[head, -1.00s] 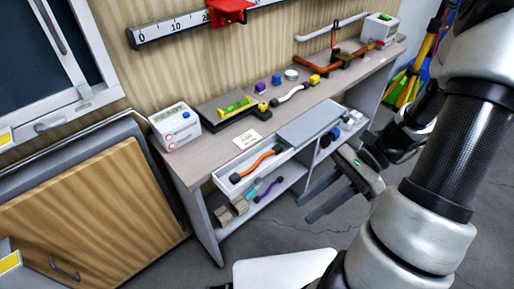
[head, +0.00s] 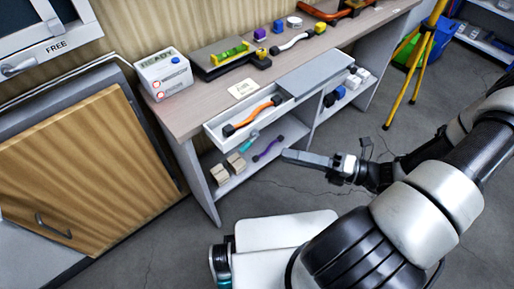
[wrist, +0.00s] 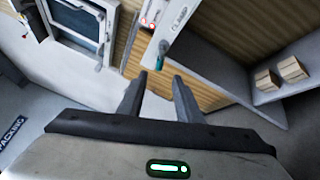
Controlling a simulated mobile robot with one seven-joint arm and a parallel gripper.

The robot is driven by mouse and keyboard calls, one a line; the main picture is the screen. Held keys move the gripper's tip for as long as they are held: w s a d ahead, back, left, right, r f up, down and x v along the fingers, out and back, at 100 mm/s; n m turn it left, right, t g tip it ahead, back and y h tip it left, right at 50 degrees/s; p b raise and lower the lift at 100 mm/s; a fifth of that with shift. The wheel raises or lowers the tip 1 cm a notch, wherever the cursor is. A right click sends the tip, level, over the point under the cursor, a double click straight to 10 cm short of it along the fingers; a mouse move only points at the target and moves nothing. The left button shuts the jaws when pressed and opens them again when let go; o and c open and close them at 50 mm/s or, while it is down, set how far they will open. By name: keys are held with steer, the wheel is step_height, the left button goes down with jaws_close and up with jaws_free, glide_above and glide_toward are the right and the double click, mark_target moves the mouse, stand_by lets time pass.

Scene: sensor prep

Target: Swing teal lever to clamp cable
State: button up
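A small teal piece (wrist: 160,62) shows in the wrist view, beyond and between my fingertips, by a pale panel. My gripper (wrist: 158,82) is open and empty. In the head view my gripper (head: 287,156) is in front of the bench, beside the lower shelf.
Wooden blocks (head: 235,161) sit on the lower shelf. A wooden cabinet (head: 80,165) stands left, a yellow tripod (head: 413,62) right. Floor before the bench is open.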

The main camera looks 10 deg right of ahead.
mark_target(249, 142)
steer(key=x, duration=1)
steer(key=shift+b, duration=0.45)
steer(key=shift+r, duration=0.1)
jaws_close()
